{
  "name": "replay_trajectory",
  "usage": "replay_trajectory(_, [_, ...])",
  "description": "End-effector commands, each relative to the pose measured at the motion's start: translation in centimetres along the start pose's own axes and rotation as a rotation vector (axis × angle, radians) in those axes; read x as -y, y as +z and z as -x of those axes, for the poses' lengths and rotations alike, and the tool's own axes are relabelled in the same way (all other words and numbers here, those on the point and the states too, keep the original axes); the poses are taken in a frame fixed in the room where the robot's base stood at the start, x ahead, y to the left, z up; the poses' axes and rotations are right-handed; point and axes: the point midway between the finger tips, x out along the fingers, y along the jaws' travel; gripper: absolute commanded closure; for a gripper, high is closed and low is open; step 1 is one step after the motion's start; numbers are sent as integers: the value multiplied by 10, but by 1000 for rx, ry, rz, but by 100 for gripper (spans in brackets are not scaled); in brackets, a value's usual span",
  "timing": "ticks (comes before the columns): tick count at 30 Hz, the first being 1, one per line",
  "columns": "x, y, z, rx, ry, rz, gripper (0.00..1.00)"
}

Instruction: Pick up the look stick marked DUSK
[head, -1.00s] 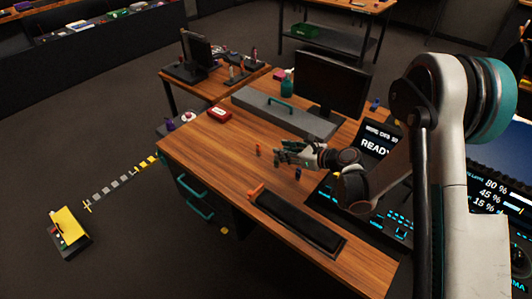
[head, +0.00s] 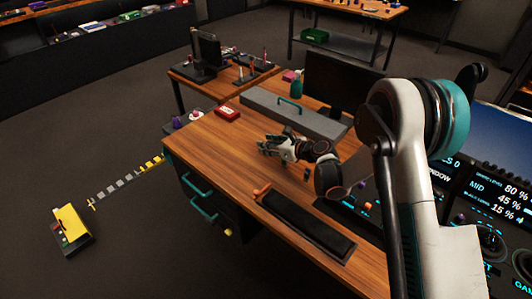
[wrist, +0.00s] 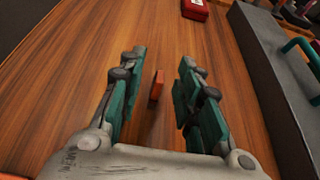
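A small orange stick (wrist: 156,85) stands on the wooden desk in the wrist view, between the two teal fingers of my gripper (wrist: 163,60). Its marking is not readable, so I cannot tell whether it says DUSK. My gripper is open, with a gap on each side of the stick, and does not visibly touch it. In the head view my gripper (head: 264,146) is low over the desk and hides the orange stick. A small dark stick-like piece (head: 306,175) stands to the right, below my wrist; its marking is also unreadable.
A red box (head: 228,113) sits at the back left. A long black pad (head: 305,225) lies near the front edge. The left desk surface is clear.

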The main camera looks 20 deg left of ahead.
Motion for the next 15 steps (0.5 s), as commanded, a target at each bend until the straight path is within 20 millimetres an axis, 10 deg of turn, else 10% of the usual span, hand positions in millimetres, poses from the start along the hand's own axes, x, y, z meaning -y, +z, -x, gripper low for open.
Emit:
replay_trajectory(10, [0, 0, -15, 0, 0, 1, 68])
replay_trajectory(15, [0, 0, -15, 0, 0, 1, 99])
